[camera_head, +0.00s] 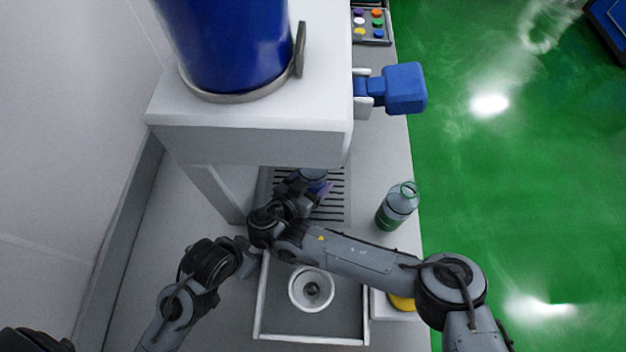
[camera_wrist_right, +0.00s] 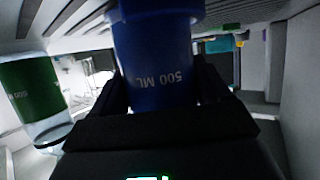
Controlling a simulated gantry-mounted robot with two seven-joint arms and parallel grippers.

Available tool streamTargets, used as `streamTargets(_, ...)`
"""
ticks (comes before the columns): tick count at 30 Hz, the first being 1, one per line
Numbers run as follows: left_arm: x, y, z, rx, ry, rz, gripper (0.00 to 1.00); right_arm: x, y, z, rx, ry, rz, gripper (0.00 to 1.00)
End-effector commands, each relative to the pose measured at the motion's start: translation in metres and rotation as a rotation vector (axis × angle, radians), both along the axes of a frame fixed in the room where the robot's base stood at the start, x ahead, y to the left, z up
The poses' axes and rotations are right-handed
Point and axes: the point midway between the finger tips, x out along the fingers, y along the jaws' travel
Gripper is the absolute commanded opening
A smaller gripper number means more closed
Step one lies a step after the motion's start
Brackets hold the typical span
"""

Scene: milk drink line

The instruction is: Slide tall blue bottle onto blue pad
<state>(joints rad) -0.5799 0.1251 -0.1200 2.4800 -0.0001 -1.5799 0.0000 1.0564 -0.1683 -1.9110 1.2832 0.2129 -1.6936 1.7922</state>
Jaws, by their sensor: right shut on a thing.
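The tall blue bottle (camera_head: 313,176) is on or just above the slatted drip grate under the white dispenser's overhang, partly hidden by the overhang and my right wrist. In the right wrist view the blue bottle (camera_wrist_right: 155,60), marked "500 ML", stands between the fingers of my right gripper (camera_wrist_right: 165,95), which is shut on it. My right gripper also shows in the head view (camera_head: 308,190). My left gripper (camera_head: 250,257) is by the near sink, beside my right forearm; its fingers are too hidden to read. I cannot make out the blue pad.
A green-labelled clear bottle (camera_head: 396,208) stands right of the grate (camera_head: 338,210), near the counter's edge; it shows at left in the wrist view (camera_wrist_right: 35,95). The dispenser (camera_head: 250,140) overhangs the grate. A blue lever (camera_head: 404,88) juts right. A sink (camera_head: 345,325) lies nearer.

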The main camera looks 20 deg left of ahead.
Motion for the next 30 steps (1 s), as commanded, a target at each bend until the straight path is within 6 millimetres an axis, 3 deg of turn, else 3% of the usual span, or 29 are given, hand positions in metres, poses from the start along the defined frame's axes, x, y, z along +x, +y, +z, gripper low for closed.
streamTargets(9, 0.0001, -0.0020, -0.0021, -0.010, 0.000, 0.007, 0.43, 0.0002, -0.0004, -0.0007, -0.001, 0.000, -0.001, 0.47)
streamTargets(10, 0.0001, -0.0020, -0.0021, -0.010, 0.001, 0.007, 0.43, 0.0002, -0.0004, -0.0007, -0.001, 0.000, -0.001, 0.78)
streamTargets(15, 0.0000, -0.0019, -0.0022, -0.010, 0.001, 0.007, 0.43, 0.0002, -0.0003, -0.0007, 0.000, 0.000, 0.000, 1.00)
streamTargets(30, 0.0001, 0.0001, -0.0011, 0.000, 0.000, -0.001, 0.43, -0.0066, 0.0074, 0.0047, 0.001, 0.000, 0.005, 1.00)
